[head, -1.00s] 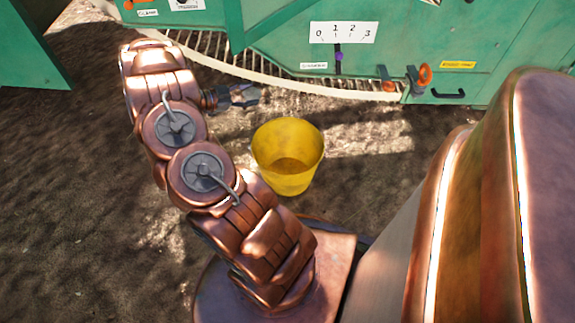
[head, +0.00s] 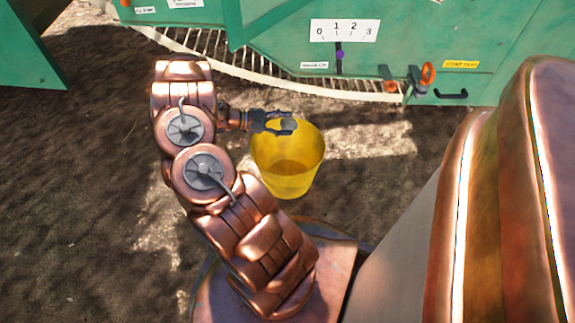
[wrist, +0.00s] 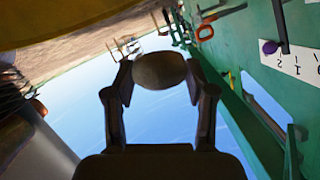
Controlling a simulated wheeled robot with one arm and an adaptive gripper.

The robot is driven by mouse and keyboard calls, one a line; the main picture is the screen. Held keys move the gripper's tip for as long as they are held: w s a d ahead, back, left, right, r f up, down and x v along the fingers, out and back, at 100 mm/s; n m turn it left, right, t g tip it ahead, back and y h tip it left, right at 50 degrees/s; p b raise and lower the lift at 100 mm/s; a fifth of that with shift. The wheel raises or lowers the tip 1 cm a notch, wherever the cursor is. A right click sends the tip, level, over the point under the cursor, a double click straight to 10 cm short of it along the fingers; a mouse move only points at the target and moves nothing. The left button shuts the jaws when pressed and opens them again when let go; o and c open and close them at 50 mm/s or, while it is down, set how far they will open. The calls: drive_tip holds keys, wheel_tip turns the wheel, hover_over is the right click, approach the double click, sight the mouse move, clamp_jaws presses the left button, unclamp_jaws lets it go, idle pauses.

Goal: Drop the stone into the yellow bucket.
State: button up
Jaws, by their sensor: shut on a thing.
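The yellow bucket (head: 287,178) stands upright on the soil in the head view, and its inside looks empty where I can see it. My gripper (head: 286,122) is at the bucket's far rim, overlapping it in the picture. In the wrist view my gripper (wrist: 160,82) is shut on the stone (wrist: 160,70), a smooth brownish-grey oval between the two fingertips. The stone also shows small and dark in the head view (head: 289,124). A yellow curved surface, likely the bucket (wrist: 60,22), fills the upper left of the wrist view. The height of the stone above the rim is hard to tell.
A green machine (head: 270,55) with a 0-to-3 scale plate (head: 343,30), a purple knob (head: 339,54) and orange handles (head: 428,74) stands behind the bucket. A slatted pale edge runs along its bottom. Bare soil (head: 80,200) lies open on the left.

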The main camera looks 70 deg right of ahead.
drive_tip(key=shift+f+b, duration=0.4)
drive_tip(key=shift+f, duration=0.85)
drive_tip(key=o, duration=1.5)
drive_tip(key=v, duration=1.2)
